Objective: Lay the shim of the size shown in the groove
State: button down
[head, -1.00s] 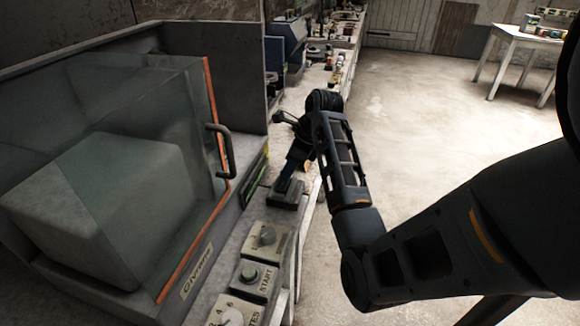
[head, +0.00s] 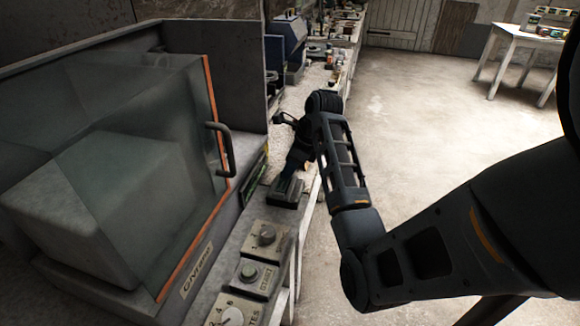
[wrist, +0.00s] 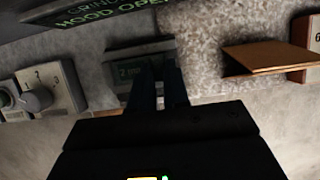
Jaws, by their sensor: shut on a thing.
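My gripper (wrist: 165,80) is shut, its two dark fingers close together in the wrist view. What it grips is too dark and small to make out. The fingers reach to a dark grey block (wrist: 118,77) with faint green writing that seems to start with 2; they cover part of it. In the head view my gripper (head: 292,178) is over a dark block (head: 286,198) on the bench; I cannot tell whether they touch. The groove and the shim are not clearly visible. A thin brown plate (wrist: 268,57) lies at the right in the wrist view.
A knob box (wrist: 47,90) is at the left. In the head view a glass-fronted machine (head: 110,200) flanks the narrow bench, with control boxes (head: 266,236) in front.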

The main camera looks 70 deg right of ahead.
jog(key=shift+f, duration=0.8)
jog(key=c, duration=1)
grip_release()
jog(key=shift+c, duration=0.2)
jog(key=shift+r, duration=2)
